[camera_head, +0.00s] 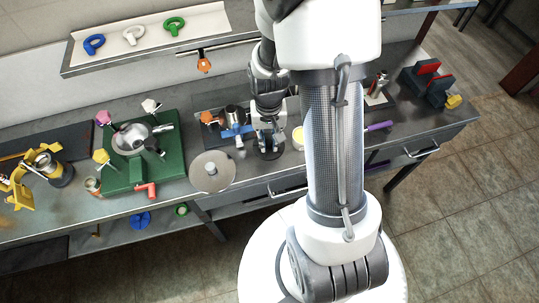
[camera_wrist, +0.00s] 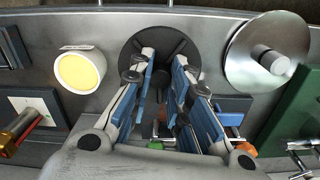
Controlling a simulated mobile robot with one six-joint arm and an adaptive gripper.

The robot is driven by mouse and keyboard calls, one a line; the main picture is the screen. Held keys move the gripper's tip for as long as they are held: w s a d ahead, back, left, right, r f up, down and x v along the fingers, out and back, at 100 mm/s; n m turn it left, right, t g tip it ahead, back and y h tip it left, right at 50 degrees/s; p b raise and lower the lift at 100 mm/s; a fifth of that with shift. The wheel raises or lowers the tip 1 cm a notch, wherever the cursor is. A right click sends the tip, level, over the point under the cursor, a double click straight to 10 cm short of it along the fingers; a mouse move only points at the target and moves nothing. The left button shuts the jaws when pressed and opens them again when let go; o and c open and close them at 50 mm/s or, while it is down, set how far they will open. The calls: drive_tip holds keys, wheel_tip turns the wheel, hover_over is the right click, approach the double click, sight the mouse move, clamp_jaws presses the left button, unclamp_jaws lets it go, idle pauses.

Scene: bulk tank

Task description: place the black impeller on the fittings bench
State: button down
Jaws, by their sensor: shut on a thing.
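The black impeller (camera_wrist: 182,37) is a dark disc at the top middle of the wrist view. It also shows in the head view (camera_head: 271,154), below my gripper (camera_head: 268,136), near the front edge of the steel bench (camera_head: 248,195). My gripper (camera_wrist: 162,62) points down and is shut on the impeller's middle, with its blue-padded fingers either side. The hub is mostly hidden between the fingers. The disc is at or just above the bench top; I cannot tell whether it touches.
A grey disc with a stub (camera_head: 212,172) lies close to the left of the impeller. A yellow-topped white cup (camera_head: 298,137) stands close to the right. A green fixture (camera_head: 172,170) is farther left. Behind is a blue fitting (camera_head: 236,131); a shelf (camera_head: 150,38) runs above.

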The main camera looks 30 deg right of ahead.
sight(269, 153)
wheel_tip(269, 153, down, 8)
drive_tip(key=shift+r+b, duration=0.2)
drive_tip(key=shift+b, duration=0.75)
drive_tip(key=shift+r, duration=0.1)
drive_tip(key=c, duration=2)
unclamp_jaws()
drive_tip(key=shift+f, duration=0.2)
drive_tip(key=o, duration=0.5)
